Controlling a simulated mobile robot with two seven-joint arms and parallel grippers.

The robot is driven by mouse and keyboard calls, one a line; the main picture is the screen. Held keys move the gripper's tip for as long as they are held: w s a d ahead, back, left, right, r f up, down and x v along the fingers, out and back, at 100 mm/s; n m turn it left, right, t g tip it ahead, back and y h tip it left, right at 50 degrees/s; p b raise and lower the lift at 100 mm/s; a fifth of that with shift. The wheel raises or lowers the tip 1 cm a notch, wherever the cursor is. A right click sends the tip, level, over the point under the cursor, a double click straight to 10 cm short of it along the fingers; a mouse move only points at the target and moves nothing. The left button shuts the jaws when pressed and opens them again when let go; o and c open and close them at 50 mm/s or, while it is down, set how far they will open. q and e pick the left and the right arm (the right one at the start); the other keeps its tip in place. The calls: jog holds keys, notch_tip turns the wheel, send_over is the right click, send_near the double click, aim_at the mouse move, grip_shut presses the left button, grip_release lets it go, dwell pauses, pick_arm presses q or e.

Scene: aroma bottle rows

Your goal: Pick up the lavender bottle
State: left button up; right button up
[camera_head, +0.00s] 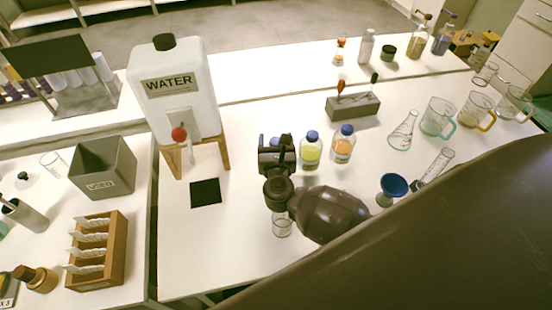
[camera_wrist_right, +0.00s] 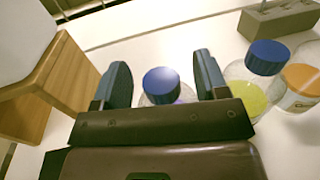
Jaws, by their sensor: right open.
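The lavender bottle (camera_wrist_right: 161,84) stands between the two fingers of my right gripper (camera_wrist_right: 163,70) in the right wrist view. Its blue cap and a little purple below it show; the rest is hidden behind the gripper body. In the head view only a bit of its blue cap (camera_head: 275,142) shows behind my right gripper (camera_head: 274,148). The gripper is open, with a gap between each finger and the cap. To the right stand a yellow-green bottle (camera_head: 311,153) and an orange bottle (camera_head: 343,147), both with blue caps. My left gripper is not in view.
A white water tank (camera_head: 176,90) on a wooden stand (camera_head: 215,151) is to the left. A dark square mat (camera_head: 205,193) lies in front of it. A small glass beaker (camera_head: 282,226) is under my right wrist. A grey block (camera_head: 353,106), a blue funnel (camera_head: 393,187) and glassware stand to the right.

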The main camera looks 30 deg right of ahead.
jog(key=shift+w+d, duration=0.1)
jog(key=shift+w, duration=0.05)
grip_shut()
dwell(0.4)
